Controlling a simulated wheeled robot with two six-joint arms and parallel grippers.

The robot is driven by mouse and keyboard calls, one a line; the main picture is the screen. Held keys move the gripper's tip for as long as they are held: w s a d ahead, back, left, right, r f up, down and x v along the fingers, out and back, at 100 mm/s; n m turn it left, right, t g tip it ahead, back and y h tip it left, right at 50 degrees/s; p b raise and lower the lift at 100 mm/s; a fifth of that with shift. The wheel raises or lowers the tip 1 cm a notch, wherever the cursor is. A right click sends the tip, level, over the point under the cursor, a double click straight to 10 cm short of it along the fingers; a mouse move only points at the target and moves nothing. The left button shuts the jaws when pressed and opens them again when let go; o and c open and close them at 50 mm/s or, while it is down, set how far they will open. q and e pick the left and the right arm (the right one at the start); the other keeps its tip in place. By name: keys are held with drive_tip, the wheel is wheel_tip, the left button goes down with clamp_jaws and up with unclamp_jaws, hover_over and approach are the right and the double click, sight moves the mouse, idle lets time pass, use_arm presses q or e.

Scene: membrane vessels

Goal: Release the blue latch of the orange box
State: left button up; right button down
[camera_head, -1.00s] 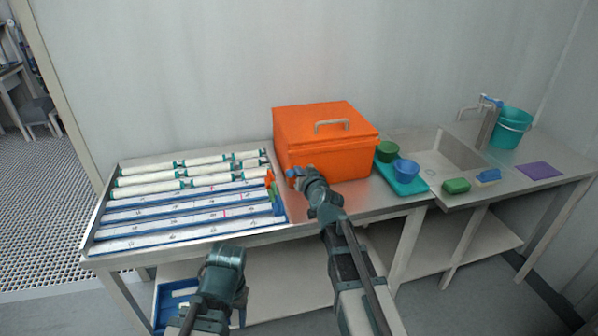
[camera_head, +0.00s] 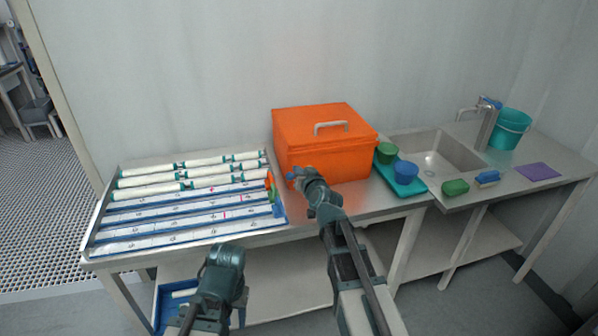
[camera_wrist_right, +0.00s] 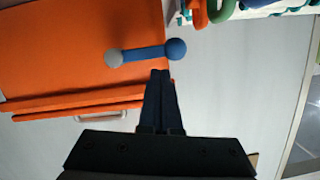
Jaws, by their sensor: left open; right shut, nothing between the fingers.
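The closed orange box (camera_head: 335,153) stands on the bench with a pale handle on its lid. Its blue latch (camera_head: 291,174) is at the front left of the box, partly hidden by my right arm. In the right wrist view the latch (camera_wrist_right: 145,53) is a blue bar between a grey pivot and a round blue knob. My right gripper (camera_wrist_right: 160,74) is shut and empty, its tips close beside the bar near the knob; I cannot tell whether they touch. My left gripper (camera_head: 226,254) is open, low in front of the bench, away from the box; its fingers are hard to make out.
A tray rack (camera_head: 115,223) with several white tubes lies left of the box. Right of it are a teal tray (camera_head: 416,187) with a green and a blue bowl, then a sink (camera_head: 440,158), sponge, brush and teal bucket (camera_head: 511,128). A wall stands behind.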

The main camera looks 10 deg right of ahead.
drive_tip(key=s+r+p, duration=0.4)
drive_tip(key=s+r, duration=0.1)
drive_tip(key=s, duration=0.4)
drive_tip(key=shift+s+d+r+p, duration=0.15)
drive_tip(key=shift+s+r+p, duration=0.1)
drive_tip(key=shift+s+p, duration=0.15)
drive_tip(key=s+a+f+n+g+y, duration=0.2)
drive_tip(key=s+a+f+n+g, duration=0.3)
drive_tip(key=s+a+f+g, duration=0.7)
drive_tip(key=s+f+g+h, duration=0.1)
drive_tip(key=s+f+h, duration=0.1)
drive_tip(key=s, duration=0.4)
drive_tip(key=s+f+g+h, duration=0.2)
drive_tip(key=s, duration=0.4)
drive_tip(key=shift+s+a+f+g+h, duration=0.3)
drive_tip(key=shift+s+f+h, duration=0.05)
drive_tip(key=shift+h, duration=0.05)
